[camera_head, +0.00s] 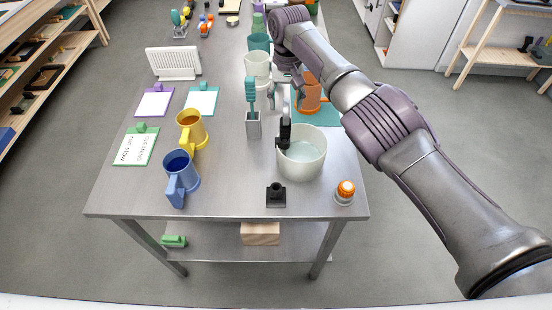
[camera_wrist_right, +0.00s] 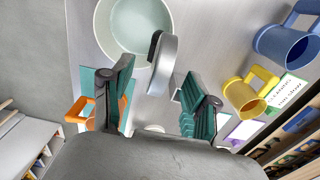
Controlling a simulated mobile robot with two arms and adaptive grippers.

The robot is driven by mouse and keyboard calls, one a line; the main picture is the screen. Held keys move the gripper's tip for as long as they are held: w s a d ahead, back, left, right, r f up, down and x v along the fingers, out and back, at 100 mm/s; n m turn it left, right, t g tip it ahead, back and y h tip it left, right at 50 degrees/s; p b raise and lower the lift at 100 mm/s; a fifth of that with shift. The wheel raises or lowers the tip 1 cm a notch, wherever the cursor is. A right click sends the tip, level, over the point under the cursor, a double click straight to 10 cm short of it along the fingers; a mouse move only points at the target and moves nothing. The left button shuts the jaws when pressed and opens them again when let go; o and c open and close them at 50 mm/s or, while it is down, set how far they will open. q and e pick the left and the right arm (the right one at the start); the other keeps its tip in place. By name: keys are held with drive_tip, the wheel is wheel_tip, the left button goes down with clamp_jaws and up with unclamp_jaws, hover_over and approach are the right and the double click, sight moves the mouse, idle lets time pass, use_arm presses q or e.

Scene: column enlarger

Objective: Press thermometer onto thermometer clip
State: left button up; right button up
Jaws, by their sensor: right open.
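A black upright piece (camera_head: 284,131), which looks like the thermometer clip, stands at the back left rim of the white pot (camera_head: 316,160). A thin pale upright shape shows just above it; I cannot tell whether that is the thermometer. In the right wrist view a black and grey piece (camera_wrist_right: 163,66) lies at the rim of the pot (camera_wrist_right: 104,25), beyond my fingertips. My right gripper (camera_head: 284,92) is open behind the pot, with no object held between its fingers (camera_wrist_right: 155,98). My left gripper is out of view.
An orange mug (camera_head: 310,94) on a teal mat (camera_head: 324,119) is close beside my right gripper. A teal brush in a grey holder (camera_head: 253,126) stands left.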

drive_tip(key=shift+r, duration=0.6)
drive_tip(key=shift+r, duration=0.1)
wheel_tip(320, 180, up, 12)
idle(0.4)
